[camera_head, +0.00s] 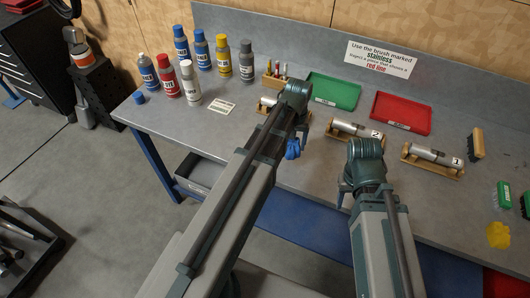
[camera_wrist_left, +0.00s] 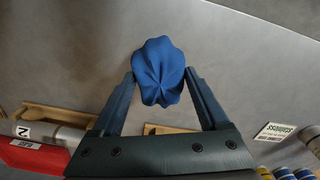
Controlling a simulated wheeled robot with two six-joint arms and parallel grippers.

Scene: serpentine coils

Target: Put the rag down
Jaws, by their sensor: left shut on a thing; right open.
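My left gripper (camera_wrist_left: 160,82) is shut on a bunched blue rag (camera_wrist_left: 158,70), which bulges out between and beyond its fingertips. In the head view the rag (camera_head: 292,149) shows just below my left wrist, near the bench's front edge. In the left wrist view bare grey benchtop (camera_wrist_left: 240,50) lies behind the rag; I cannot tell how high above it the rag hangs. My right gripper (camera_head: 344,190) is open and empty in front of the bench, right of the left one; its fingertips are mostly hidden by the arm.
Silver cylinders on wooden cradles, including a middle one (camera_head: 355,131) and a right one (camera_head: 432,157), stand on the bench. Behind them lie a green tray (camera_head: 332,92) and a red tray (camera_head: 402,113). Several bottles (camera_head: 190,80) stand at the left. A yellow cloth (camera_head: 499,234) lies at the right.

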